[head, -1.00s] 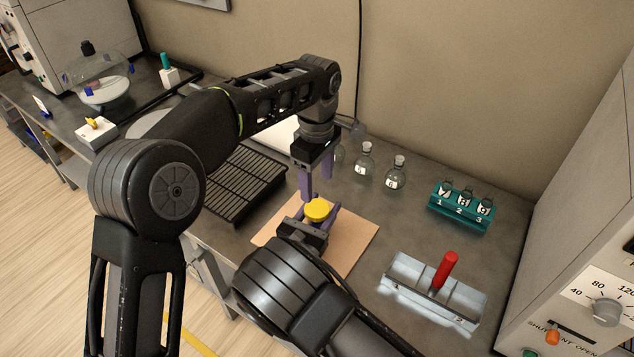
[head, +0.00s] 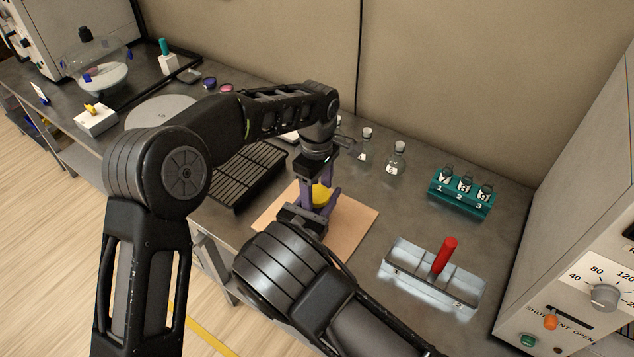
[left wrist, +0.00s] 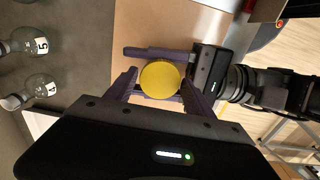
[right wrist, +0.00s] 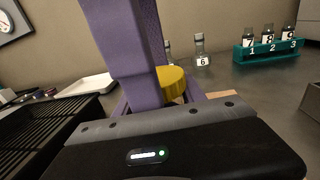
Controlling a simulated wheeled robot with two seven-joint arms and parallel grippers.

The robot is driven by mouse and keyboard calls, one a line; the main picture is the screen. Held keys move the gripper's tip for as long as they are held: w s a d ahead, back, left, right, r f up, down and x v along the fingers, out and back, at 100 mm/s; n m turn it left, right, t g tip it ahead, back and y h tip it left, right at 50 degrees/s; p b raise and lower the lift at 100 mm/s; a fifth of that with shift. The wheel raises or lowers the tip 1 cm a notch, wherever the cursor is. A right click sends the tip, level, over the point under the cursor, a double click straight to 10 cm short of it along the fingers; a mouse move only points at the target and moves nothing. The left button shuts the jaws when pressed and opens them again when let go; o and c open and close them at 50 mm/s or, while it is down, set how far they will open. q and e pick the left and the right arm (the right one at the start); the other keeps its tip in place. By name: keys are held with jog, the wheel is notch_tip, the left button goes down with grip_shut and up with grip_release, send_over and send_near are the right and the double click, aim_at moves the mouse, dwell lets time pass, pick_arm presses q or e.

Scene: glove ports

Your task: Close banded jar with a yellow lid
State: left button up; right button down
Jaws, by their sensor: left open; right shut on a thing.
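The yellow lid (head: 321,195) sits level at the top of the place where my right gripper holds, above the tan mat (head: 353,232). The jar under it is hidden by the lid and the fingers, so its band does not show. My right gripper (head: 320,202) is shut on the jar from the near side. My left gripper (head: 318,188) points down from above, open, with its fingers on either side of the lid. In the left wrist view the round lid (left wrist: 160,80) lies between the purple fingers; contact cannot be told.
A black slatted rack (head: 240,175) lies to the left. Stoppered flasks, one marked 6 (head: 396,160), stand behind. A teal rack (head: 460,190) with numbered vials stands to the right. A grey tray (head: 430,278) with a red handle (head: 445,255) is at the front right.

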pick_arm(q)
jog(key=c, duration=1.2)
jog(key=o, duration=1.5)
jog(key=shift+r, duration=0.1)
jog(key=shift+r, duration=2.2)
jog(key=shift+o, duration=0.4)
jog(key=o, duration=0.5)
jog(key=shift+c, duration=0.2)
